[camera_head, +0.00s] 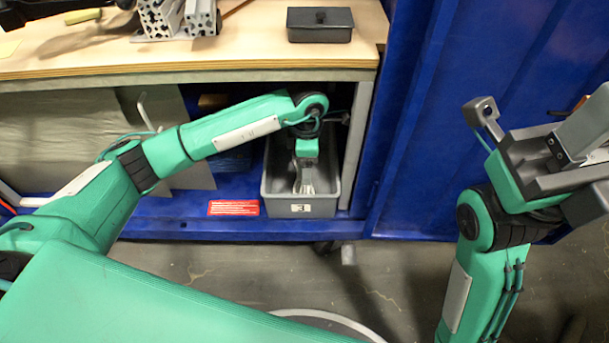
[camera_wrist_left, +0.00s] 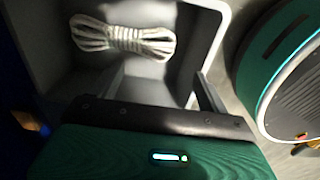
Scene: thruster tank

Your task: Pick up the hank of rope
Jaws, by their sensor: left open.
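The hank of rope (camera_wrist_left: 123,38) is white, bundled and tied round its middle. It lies inside a grey bin (camera_wrist_left: 212,8) in the left wrist view. In the head view, this bin (camera_head: 300,208) carries a label "3" and stands on the blue shelf under the bench. My left gripper (camera_head: 304,172) reaches down into the bin. In the left wrist view, its two fingers (camera_wrist_left: 157,82) are apart with nothing between them, and the rope lies beyond them, apart from them. My right gripper (camera_head: 575,150) is raised at the right, far from the bin; its jaw gap is unclear.
The wooden bench top (camera_head: 250,55) overhangs the bin, and a bench leg (camera_head: 357,145) stands close to its right. A dark lidded box (camera_head: 320,25) sits on the bench. A red label (camera_head: 233,208) is left of the bin. Open floor (camera_head: 400,275) lies in front.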

